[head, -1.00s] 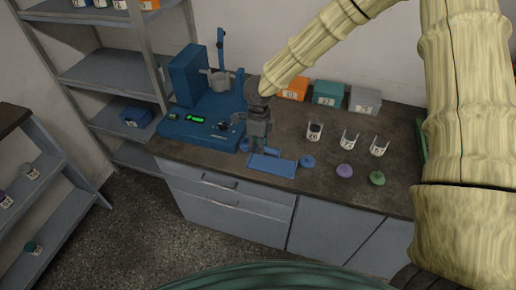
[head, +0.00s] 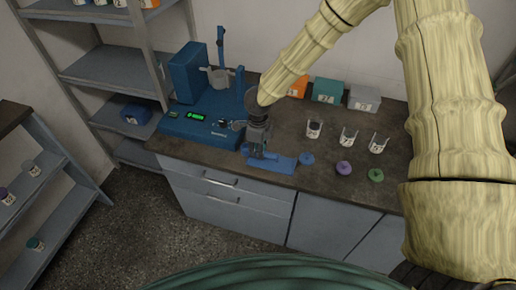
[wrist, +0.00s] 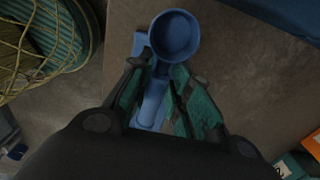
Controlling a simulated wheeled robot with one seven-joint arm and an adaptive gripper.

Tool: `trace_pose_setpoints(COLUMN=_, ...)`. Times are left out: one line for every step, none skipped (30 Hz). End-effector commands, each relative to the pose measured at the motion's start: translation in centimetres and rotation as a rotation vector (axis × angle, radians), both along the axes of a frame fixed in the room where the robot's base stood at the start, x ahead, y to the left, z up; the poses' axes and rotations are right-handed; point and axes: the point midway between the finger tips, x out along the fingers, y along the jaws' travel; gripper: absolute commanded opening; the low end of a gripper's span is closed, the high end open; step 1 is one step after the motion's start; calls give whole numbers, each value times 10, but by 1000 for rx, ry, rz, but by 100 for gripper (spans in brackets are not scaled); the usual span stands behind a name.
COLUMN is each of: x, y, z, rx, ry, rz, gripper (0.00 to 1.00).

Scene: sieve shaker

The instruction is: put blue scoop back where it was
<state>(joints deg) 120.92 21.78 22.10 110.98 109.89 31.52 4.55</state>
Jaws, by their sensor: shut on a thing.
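The blue scoop shows its round bowl (wrist: 175,36) in the wrist view, just beyond my fingertips. My gripper (wrist: 160,76) is shut on its handle, which is mostly hidden between the fingers. In the head view my gripper (head: 257,151) is low over the left part of a flat blue tray (head: 282,164) at the counter's front edge. The lighter blue tray also shows beneath the scoop in the wrist view (wrist: 152,108). I cannot tell whether the scoop touches the tray.
The blue sieve shaker (head: 188,125) stands on the counter to the left. Blue (head: 307,158), purple (head: 344,168) and green (head: 376,175) lids lie to the right, with labelled cups behind them. Orange, teal and grey boxes (head: 364,98) stand at the back.

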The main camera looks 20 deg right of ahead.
Motion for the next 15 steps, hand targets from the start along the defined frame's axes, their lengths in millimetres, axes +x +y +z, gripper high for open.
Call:
trace_pose_setpoints(x=0, y=0, z=-1, rx=0, ry=0, rz=0, gripper=1)
trace_pose_setpoints(x=0, y=0, z=-2, rx=0, ry=0, rz=0, gripper=1)
trace_pose_setpoints(x=0, y=0, z=-3, rx=0, ry=0, rz=0, gripper=1)
trace_pose_setpoints(x=0, y=0, z=-4, rx=1, ry=1, rz=-1, gripper=1)
trace_pose_setpoints(x=0, y=0, z=-4, rx=1, ry=1, rz=-1, gripper=1)
trace_pose_setpoints(x=0, y=0, z=-5, rx=1, ry=1, rz=-1, gripper=1)
trace_pose_setpoints(x=0, y=0, z=-5, rx=1, ry=1, rz=-1, gripper=1)
trace_pose_setpoints(x=0, y=0, z=-5, rx=1, ry=1, rz=-1, gripper=1)
trace_pose_setpoints(x=0, y=0, z=-5, rx=1, ry=1, rz=-1, gripper=1)
trace_pose_setpoints(x=0, y=0, z=-5, rx=1, ry=1, rz=-1, gripper=26)
trace_pose_setpoints(x=0, y=0, z=-5, rx=1, ry=1, rz=-1, gripper=31)
trace_pose_setpoints(x=0, y=0, z=-5, rx=1, ry=1, rz=-1, gripper=38)
trace_pose_setpoints(x=0, y=0, z=-5, rx=1, ry=1, rz=-1, gripper=42)
trace_pose_setpoints(x=0, y=0, z=-5, rx=1, ry=1, rz=-1, gripper=42)
trace_pose_setpoints(x=0, y=0, z=-5, rx=1, ry=1, rz=-1, gripper=42)
